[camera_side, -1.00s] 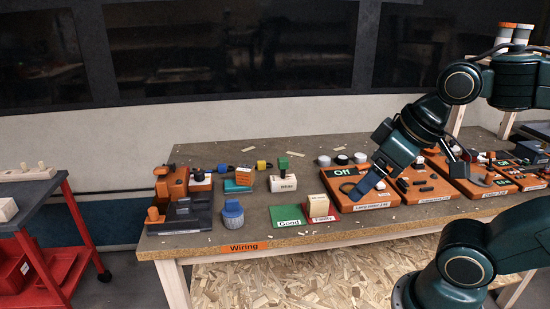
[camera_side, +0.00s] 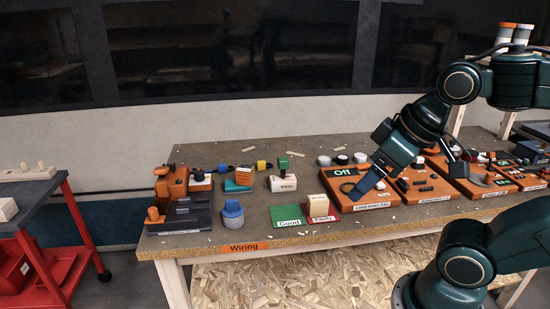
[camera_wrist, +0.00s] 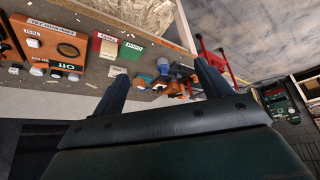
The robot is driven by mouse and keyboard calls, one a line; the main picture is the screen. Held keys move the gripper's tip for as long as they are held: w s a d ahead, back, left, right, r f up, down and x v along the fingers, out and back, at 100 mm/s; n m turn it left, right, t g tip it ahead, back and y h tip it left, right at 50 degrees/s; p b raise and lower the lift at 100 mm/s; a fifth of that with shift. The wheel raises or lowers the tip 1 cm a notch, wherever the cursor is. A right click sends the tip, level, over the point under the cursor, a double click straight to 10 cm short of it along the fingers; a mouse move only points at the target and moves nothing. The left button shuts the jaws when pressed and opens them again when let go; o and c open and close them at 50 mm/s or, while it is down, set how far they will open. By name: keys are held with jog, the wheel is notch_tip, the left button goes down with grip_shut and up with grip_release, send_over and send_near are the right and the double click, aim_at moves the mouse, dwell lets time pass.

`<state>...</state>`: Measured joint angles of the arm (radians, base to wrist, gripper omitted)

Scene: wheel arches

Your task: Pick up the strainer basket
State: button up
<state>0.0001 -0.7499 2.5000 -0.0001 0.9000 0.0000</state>
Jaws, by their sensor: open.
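I cannot make out a strainer basket for certain in either view. My gripper (camera_side: 366,187) is in the air above the right part of the wiring table, in front of an orange panel marked Off (camera_side: 375,203). In the wrist view its two fingers (camera_wrist: 160,70) are spread apart with nothing between them. A blue-grey round piece (camera_side: 232,217) stands on the table left of the green mat, well away from my gripper.
The wooden table (camera_side: 250,203) holds a green Good mat (camera_side: 288,218), a red mat with a cream block (camera_side: 317,206), a white block (camera_side: 283,184) and an orange-and-grey device (camera_side: 178,210). More orange panels (camera_side: 485,180) lie to the right. A red cart (camera_side: 60,230) stands at left.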

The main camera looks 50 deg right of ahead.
dwell(0.3)
jog(key=m+g, duration=0.6)
jog(key=m, duration=1.1)
send_over(233, 200)
notch_tip(233, 200, down, 15)
jog(key=shift+r, duration=0.1)
jog(key=shift+w+d+f, duration=0.1)
jog(key=shift+f, duration=0.15)
jog(key=shift+f, duration=0.1)
jog(key=shift+f, duration=4.2)
